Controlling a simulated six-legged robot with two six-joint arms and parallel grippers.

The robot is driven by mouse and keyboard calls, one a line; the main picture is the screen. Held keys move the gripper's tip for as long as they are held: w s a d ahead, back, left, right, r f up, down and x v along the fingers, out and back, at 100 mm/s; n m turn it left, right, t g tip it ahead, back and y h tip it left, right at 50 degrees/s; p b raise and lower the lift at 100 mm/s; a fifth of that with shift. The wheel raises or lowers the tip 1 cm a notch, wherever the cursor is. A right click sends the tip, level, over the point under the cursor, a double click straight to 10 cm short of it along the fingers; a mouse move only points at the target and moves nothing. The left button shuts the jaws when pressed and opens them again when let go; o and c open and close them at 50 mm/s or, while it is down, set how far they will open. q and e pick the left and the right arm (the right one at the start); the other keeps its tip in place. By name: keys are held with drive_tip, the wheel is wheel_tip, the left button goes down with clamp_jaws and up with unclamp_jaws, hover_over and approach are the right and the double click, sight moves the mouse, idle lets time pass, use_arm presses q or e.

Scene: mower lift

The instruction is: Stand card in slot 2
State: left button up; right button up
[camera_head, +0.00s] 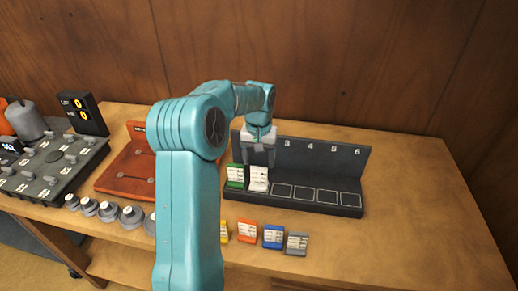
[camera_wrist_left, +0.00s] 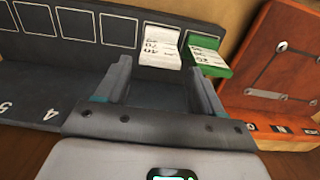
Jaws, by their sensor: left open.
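The dark card rack (camera_head: 318,160) stands on the table, with the numbers 3 to 6 showing on its back wall. A white card (camera_head: 258,178) stands in the second place from the left, beside a green card (camera_head: 235,176) in the first. My left gripper (camera_head: 258,158) is over the second place, just above and behind the white card. In the left wrist view its jaws are open, with the white card (camera_wrist_left: 160,46) just past the fingertips and apparently not gripped. The green card (camera_wrist_left: 207,56) is beside one finger. My arm hides the first slot numbers. My right gripper is not in view.
A yellow card (camera_head: 224,232), an orange card (camera_head: 247,231), a blue card (camera_head: 273,237) and a grey card (camera_head: 297,243) stand in front of the rack. A red-brown board (camera_head: 125,172) and several grey knobs (camera_head: 107,211) are to the left. The table's right side is clear.

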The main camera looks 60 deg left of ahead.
use_arm(q)
wheel_tip(320, 180, up, 5)
drive_tip(key=shift+f, duration=0.1)
drive_tip(key=shift+r, duration=0.2)
idle(0.4)
